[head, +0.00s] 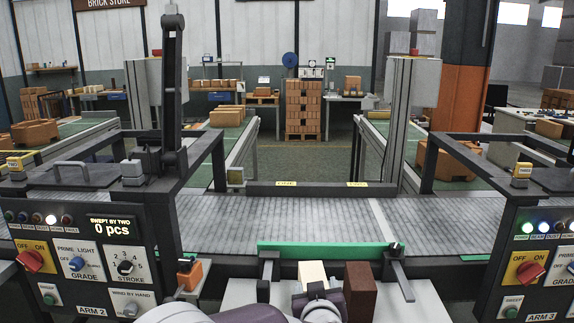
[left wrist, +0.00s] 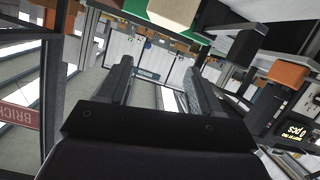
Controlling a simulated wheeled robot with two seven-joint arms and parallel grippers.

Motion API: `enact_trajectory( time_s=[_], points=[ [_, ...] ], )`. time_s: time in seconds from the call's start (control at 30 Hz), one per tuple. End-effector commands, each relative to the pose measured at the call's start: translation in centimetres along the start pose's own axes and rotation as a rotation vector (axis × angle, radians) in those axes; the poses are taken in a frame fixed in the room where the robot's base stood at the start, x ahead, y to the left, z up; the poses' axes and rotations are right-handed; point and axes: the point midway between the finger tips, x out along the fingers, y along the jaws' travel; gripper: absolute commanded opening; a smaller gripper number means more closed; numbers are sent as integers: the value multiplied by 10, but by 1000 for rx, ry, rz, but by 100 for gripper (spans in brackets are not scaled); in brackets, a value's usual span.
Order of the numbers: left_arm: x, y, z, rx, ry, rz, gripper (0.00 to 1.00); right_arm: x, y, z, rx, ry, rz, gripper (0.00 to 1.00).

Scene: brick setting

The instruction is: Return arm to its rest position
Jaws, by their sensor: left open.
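My left arm comes in low at the bottom middle of the head view, where a purple and grey link shows; its gripper fingers cannot be made out there. In the left wrist view my left gripper (left wrist: 158,68) has its two dark fingers spread apart, with nothing between them. My right gripper is in neither view. A cream block (head: 313,273) and a dark brown block (head: 359,290) stand just beyond my arm, in front of the green strip (head: 330,253). The cream block also shows at the top of the left wrist view (left wrist: 175,12).
A grey conveyor (head: 300,215) runs across behind the green strip. A control panel (head: 85,265) reading 0 pcs stands at left, another (head: 530,265) at right. An orange block (head: 190,275) sits beside the left panel. A dark upright post (head: 173,90) rises at left.

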Motion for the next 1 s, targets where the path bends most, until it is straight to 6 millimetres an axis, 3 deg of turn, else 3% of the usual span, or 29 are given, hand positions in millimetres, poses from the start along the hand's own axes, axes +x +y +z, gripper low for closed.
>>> enact_trajectory(
  time_s=[0.07, 0.17, 0.3, 0.5, 0.6, 0.7, 0.73, 0.8, 1.0],
  points=[
    [-7, -3, 28, 27, -144, 92, 64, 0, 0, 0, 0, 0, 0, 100],
    [-31, -28, 77, 82, -407, 176, 64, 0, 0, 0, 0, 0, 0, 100],
    [-89, -97, 133, 162, -775, 163, 64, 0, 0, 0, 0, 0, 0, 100],
    [-171, -194, 166, 239, -1110, 31, 64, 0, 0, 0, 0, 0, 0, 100],
    [-203, -237, 167, 253, -1186, -38, 64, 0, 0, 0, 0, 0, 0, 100],
    [-208, -274, 149, 142, -1132, -136, 64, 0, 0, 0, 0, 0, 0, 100],
    [-215, -267, 127, 148, -1137, -131, 64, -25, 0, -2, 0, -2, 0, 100],
    [-224, -260, 101, 155, -1139, -125, 64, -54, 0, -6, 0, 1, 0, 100],
    [-241, -249, 46, 155, -1138, -123, 64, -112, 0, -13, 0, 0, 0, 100]
  ],
)
